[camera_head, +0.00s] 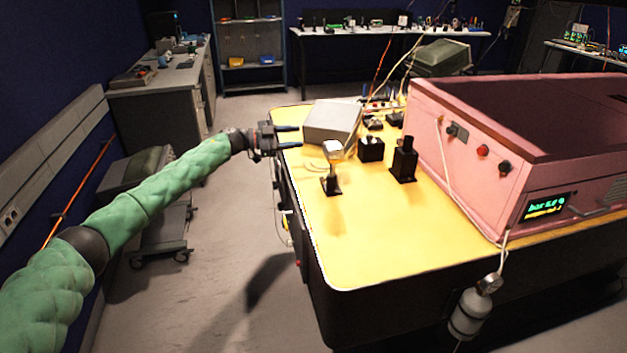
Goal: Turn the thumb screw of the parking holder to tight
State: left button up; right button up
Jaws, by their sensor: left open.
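Three small black stands are on the yellow table top (350,240). The front stand (331,184) carries a pale, shiny piece (333,149). A block-shaped stand (371,149) is behind it, and a taller stand (403,163) is to the right. I cannot tell for sure which is the parking holder, and no thumb screw can be made out at this size. My left gripper (299,137) is open and empty. It is over the table's left edge, its fingers pointing right, apart from the stands. My right gripper is not in view.
A grey box (332,122) lies just right of my left gripper. A large pink enclosure (470,150) with knobs and a display fills the table's right side. A pale cable hangs down its front. The table's front left area is clear.

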pick_arm(q)
jog(key=s+d+r+m+g+y, duration=0.1)
jog(key=d+r+m+g+y, duration=0.15)
jog(key=r, duration=0.25)
jog(key=n+t+y, duration=0.2)
jog(key=n, duration=0.3)
send_near(320, 180)
jog(key=shift+s+d+f+p, duration=0.15)
jog(key=shift+s+d+f, duration=0.1)
jog(key=shift+s, duration=0.3)
jog(key=shift+s+d+f+p, duration=0.15)
jog(key=shift+s+f, duration=0.15)
jog(key=shift+s, duration=0.25)
jog(key=shift+n+t, duration=0.55)
jog(key=shift+t, duration=0.2)
jog(key=w+d, duration=0.1)
jog(key=w+d+f+p, duration=0.1)
jog(key=d, duration=0.1)
jog(key=w+d+p, duration=0.1)
jog(key=w, duration=0.1)
jog(key=shift+d+f, duration=0.4)
jog(key=shift+x, duration=0.9)
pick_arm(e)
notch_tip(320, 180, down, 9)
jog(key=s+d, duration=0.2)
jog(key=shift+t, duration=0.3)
